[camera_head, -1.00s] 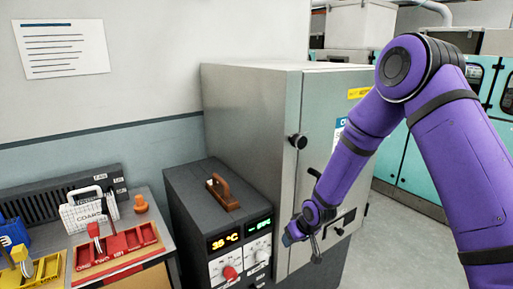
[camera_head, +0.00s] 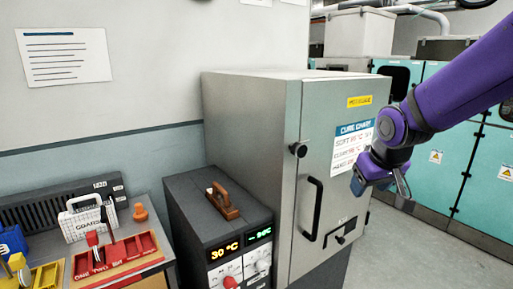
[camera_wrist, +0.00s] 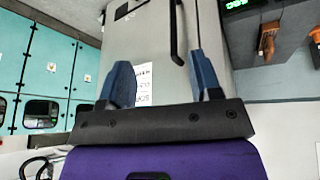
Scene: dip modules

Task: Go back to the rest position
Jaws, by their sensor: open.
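My gripper (camera_head: 381,183) is in front of the grey cure cabinet (camera_head: 250,125), to the right of its black door handle (camera_head: 314,208). It is apart from the cabinet in the head view. In the wrist view my gripper (camera_wrist: 165,85) shows two blue fingers spread wide with nothing between them. The cabinet door is shut, and a cure chart (camera_head: 352,146) hangs on it, partly behind my gripper. My purple arm reaches in from the upper right.
A dark control box (camera_head: 190,215) with displays and a brown handle (camera_head: 222,201) stands left of the cabinet. A bench holds a red tray (camera_head: 118,254), a white guard block (camera_head: 83,220) and an orange knob (camera_head: 140,212). Teal cabinets (camera_head: 470,170) stand behind, with open floor before them.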

